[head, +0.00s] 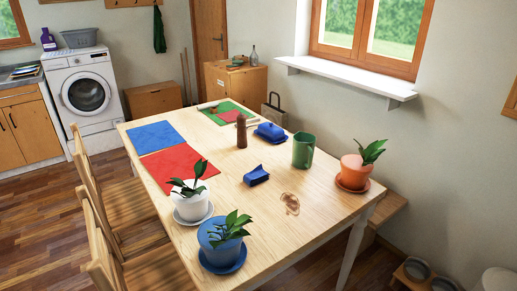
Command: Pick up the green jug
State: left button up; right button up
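The green jug (302,152) stands upright on the wooden table (250,225), right of the table's middle, with its handle side hard to make out. A blue butter dish (270,131) stands just left of and behind it. Neither of my grippers is in the head view, and nothing touches the jug from above.
A brown pepper mill (241,131), a small blue object (256,175) and a brown twisted item (291,203) lie or stand nearby. Potted plants stand in a white pot (190,207), a blue pot (220,243) and an orange pot (354,173). Chairs line the left side.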

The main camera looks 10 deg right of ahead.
aim_at(305, 154)
jog(key=l+u, duration=0.4)
jog(key=l, duration=0.35)
jog(key=l+u, duration=0.4)
jog(key=l, duration=0.35)
